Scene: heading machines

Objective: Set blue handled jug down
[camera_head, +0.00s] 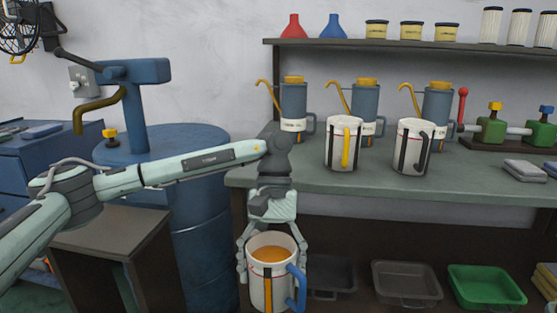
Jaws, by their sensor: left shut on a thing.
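My left gripper (271,257) is shut on the blue handled jug (267,287), a white jug with a blue handle on its right side and orange-brown liquid inside. The fingers reach down both sides of the jug. It is upright, in front of the bench and lower in the picture than the bench top; its bottom is cut off by the frame edge. I cannot see anything under it. My right gripper is not in view.
The bench (330,178) carries a yellow-handled jug (335,147), a black-handled jug (405,153) and blue oil cans (292,103) behind. A blue drum (205,240) stands left. Trays, one green (486,287), lie below. The bench's front left is clear.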

